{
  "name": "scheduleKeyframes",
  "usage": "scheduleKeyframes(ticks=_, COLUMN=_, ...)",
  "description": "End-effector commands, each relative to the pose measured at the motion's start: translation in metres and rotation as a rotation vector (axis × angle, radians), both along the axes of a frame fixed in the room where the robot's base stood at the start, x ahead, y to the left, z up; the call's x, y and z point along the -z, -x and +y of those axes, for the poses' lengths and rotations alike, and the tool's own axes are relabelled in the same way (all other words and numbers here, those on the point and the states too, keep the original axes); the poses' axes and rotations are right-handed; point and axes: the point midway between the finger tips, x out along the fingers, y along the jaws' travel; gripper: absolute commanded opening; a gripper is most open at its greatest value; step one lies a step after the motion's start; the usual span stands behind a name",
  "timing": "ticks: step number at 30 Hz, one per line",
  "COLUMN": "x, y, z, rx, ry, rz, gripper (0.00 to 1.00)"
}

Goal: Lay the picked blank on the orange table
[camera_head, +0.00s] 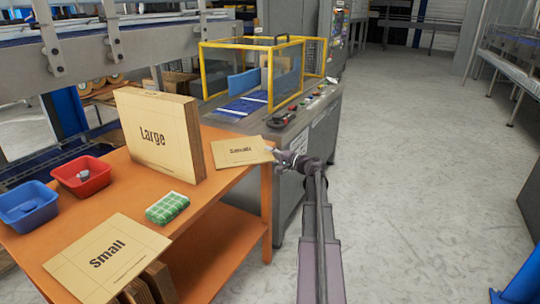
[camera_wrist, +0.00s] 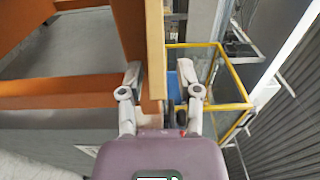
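A tan cardboard blank (camera_head: 240,151) with a dark label, too small to read surely, lies flat at the far right corner of the orange table (camera_head: 222,188). In the wrist view the blank (camera_wrist: 155,45) shows edge-on against the table's top edge (camera_wrist: 128,25), its near end sticking out between my fingers. My gripper (camera_head: 286,158) is beside the table's right edge, at the blank's right end. In the wrist view my gripper (camera_wrist: 160,85) is open, one finger on each side of the blank, with a clear gap on the right side.
A "Large" blank stack (camera_head: 160,135) stands upright on the table. A "Small" blank (camera_head: 107,258), green-white packet (camera_head: 167,208), red bin (camera_head: 80,176) and blue bin (camera_head: 28,205) are nearer. The yellow-framed machine (camera_head: 268,75) stands behind.

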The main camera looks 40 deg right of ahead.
Motion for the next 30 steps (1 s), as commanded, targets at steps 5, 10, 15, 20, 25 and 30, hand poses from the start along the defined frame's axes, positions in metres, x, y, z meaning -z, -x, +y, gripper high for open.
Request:
scheduleKeyframes(ticks=5, x=0.000, y=0.000, z=0.000, rx=0.000, ry=0.000, rz=0.000, gripper=0.45)
scheduleKeyframes(ticks=10, x=-0.003, y=0.000, z=0.000, rx=0.000, ry=0.000, rz=0.000, gripper=0.45)
scheduleKeyframes(ticks=15, x=-0.003, y=0.010, z=-0.004, rx=0.002, ry=0.000, rz=0.000, gripper=0.45)
scheduleKeyframes(ticks=20, x=-0.003, y=0.030, z=-0.010, rx=0.002, ry=0.000, rz=0.000, gripper=0.45)
scheduleKeyframes(ticks=25, x=-0.002, y=0.056, z=-0.020, rx=0.003, ry=0.000, rz=0.000, gripper=0.45)
scheduleKeyframes(ticks=30, x=-0.002, y=0.082, z=-0.030, rx=0.003, ry=0.000, rz=0.000, gripper=0.45)
